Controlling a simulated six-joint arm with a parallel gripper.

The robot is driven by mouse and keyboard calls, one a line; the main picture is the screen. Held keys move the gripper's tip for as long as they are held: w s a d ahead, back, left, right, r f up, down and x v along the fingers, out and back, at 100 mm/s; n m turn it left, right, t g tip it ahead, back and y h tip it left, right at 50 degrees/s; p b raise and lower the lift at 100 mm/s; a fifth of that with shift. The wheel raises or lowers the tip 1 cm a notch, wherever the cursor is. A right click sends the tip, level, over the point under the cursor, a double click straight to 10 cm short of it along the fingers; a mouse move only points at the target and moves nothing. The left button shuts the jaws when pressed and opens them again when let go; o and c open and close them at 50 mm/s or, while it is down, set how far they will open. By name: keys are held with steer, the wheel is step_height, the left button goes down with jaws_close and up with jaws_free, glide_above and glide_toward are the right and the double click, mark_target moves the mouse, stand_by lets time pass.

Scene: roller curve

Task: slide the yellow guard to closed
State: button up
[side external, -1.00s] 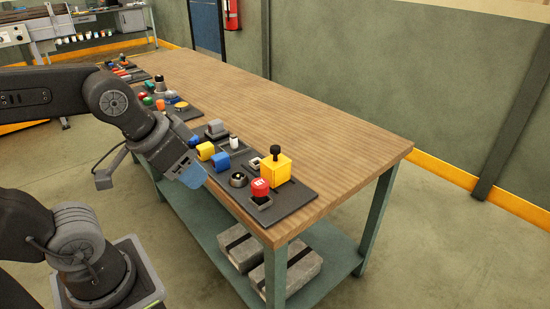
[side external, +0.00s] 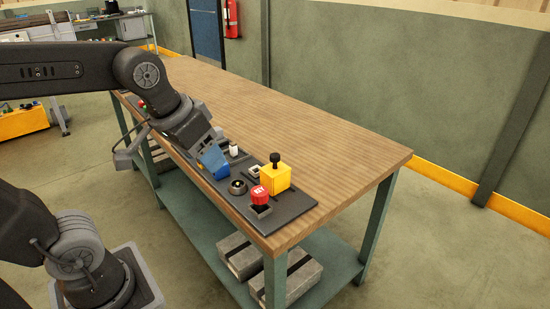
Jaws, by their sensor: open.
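The yellow guard (side external: 276,178), a box-like block with a black knob on top, stands on the dark panel (side external: 288,205) near the table's front right corner. It is upright, beside a red button block (side external: 260,195). My gripper (side external: 217,171), with blue at its end, points down over the panel to the left of the guard, apart from it. It is open; the gap between its fingers is hard to make out. My arm and gripper hide the smaller yellow and blue blocks farther left.
The wooden table top (side external: 310,140) behind the panels is clear. Grey boxes (side external: 295,276) lie on the lower shelf.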

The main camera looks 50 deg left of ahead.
steer(key=w+a+r+n+g, duration=0.1)
steer(key=w+a+n, duration=0.1)
steer(key=w, duration=0.5)
steer(key=w+a+r+n+g, duration=0.1)
steer(key=w+a+r+n, duration=0.1)
steer(key=w, duration=0.4)
steer(key=n+g, duration=0.3)
steer(key=n, duration=0.1)
glide_toward(275, 155)
step_height(275, 155, down, 10)
steer(key=shift+s+a+r, duration=0.1)
steer(key=shift+a, duration=0.05)
jaws_close()
